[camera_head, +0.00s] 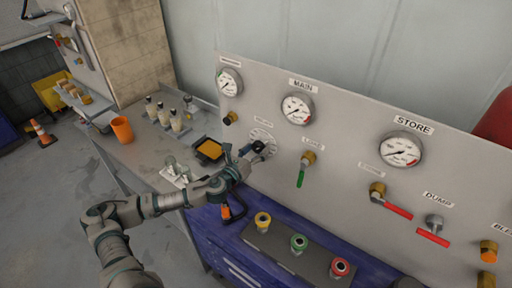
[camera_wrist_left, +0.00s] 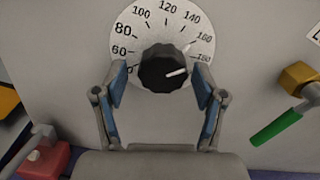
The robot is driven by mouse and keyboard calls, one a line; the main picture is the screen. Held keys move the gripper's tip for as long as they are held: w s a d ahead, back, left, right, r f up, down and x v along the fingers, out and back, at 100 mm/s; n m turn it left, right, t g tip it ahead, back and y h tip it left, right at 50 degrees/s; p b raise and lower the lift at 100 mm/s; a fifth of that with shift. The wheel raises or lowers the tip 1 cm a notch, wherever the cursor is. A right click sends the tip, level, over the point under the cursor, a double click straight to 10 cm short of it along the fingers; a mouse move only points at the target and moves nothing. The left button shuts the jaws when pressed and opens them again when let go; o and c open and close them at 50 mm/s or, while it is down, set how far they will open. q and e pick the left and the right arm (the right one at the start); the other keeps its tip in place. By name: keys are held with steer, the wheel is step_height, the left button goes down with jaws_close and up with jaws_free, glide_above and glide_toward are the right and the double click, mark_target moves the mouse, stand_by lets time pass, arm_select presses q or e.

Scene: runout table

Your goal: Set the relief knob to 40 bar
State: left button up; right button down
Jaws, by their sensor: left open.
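The relief knob (camera_wrist_left: 163,68) is black and round with a white pointer line, on a white dial plate (camera_wrist_left: 165,18) marked from about 60 up past 160. The pointer line points right and slightly up, close to the high end of the scale. The 40 mark is partly hidden by a finger. My left gripper (camera_wrist_left: 160,76) is open, with one finger on each side of the knob; I cannot tell if they touch it. In the head view my left gripper (camera_head: 257,150) is at the panel, over the lower part of the dial plate (camera_head: 264,136).
A green-handled valve (camera_head: 302,175) is just right of the gripper. The MAIN gauge (camera_head: 297,109) and STORE gauge (camera_head: 401,149) are on the panel. Coloured buttons (camera_head: 299,243) are below. An orange cup (camera_head: 122,130), bottles (camera_head: 164,115) and a yellow-screened device (camera_head: 209,150) stand on the bench.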

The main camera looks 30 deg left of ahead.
arm_select(q)
steer(key=shift+w+d, duration=0.25)
steer(key=shift+w, duration=0.05)
steer(key=shift+a, duration=0.3)
steer(key=c, duration=1.2)
steer(key=shift+o, duration=0.2)
steer(key=shift+d, duration=0.1)
